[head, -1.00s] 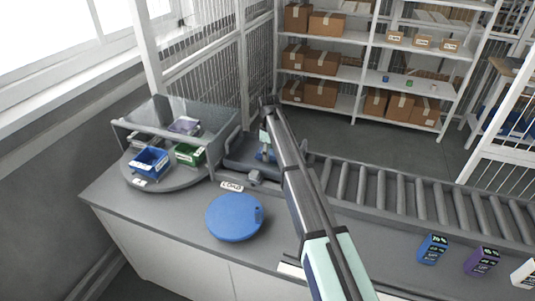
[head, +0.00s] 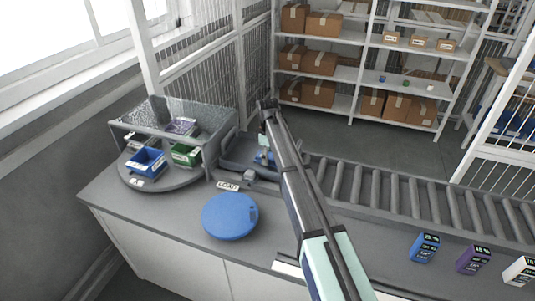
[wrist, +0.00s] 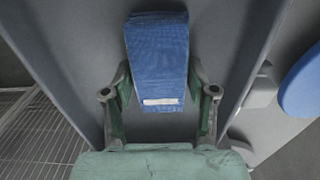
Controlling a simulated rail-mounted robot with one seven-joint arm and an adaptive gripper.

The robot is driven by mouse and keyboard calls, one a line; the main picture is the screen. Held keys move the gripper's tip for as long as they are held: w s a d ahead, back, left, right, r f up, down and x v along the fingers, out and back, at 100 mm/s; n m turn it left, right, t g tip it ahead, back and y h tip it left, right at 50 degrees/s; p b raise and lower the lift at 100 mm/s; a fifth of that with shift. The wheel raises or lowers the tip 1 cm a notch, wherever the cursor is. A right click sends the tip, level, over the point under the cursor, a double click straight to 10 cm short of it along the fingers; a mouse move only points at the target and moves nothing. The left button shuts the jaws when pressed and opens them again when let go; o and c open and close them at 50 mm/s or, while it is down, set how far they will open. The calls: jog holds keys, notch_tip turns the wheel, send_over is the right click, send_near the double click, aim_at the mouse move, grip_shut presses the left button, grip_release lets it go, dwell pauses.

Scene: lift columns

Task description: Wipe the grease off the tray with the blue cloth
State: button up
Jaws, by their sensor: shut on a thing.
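The blue cloth (wrist: 158,50) is a folded pad with a pale label strip on its near edge, and my gripper (wrist: 160,78) is shut on it. In the head view the cloth (head: 262,158) is a small blue patch, mostly hidden by my arm. The grey tray (head: 235,151) lies at the left end of the rollers. In the wrist view the grey tray surface (wrist: 85,45) spreads under the cloth. I cannot tell whether the cloth touches it. No grease can be made out.
A blue round disc (head: 230,216) lies on the counter before the tray. A turntable (head: 135,180) with blue and green bins stands left under a clear cover. A roller conveyor (head: 400,195) runs right. Several small boxes (head: 424,248) stand at the front right.

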jog(key=w, duration=0.1)
jog(key=w+d, duration=0.1)
jog(key=w, duration=0.1)
jog(key=shift+w, duration=0.3)
notch_tip(320, 180, up, 2)
jog(key=shift+w+r+p, duration=0.1)
jog(key=shift+r+p, duration=0.15)
jog(key=shift+p, duration=0.2)
jog(key=shift+r+p, duration=0.35)
jog(key=shift+r, duration=0.35)
notch_tip(320, 180, up, 4)
jog(key=shift+r+p, duration=0.15)
jog(key=shift+p, duration=0.7)
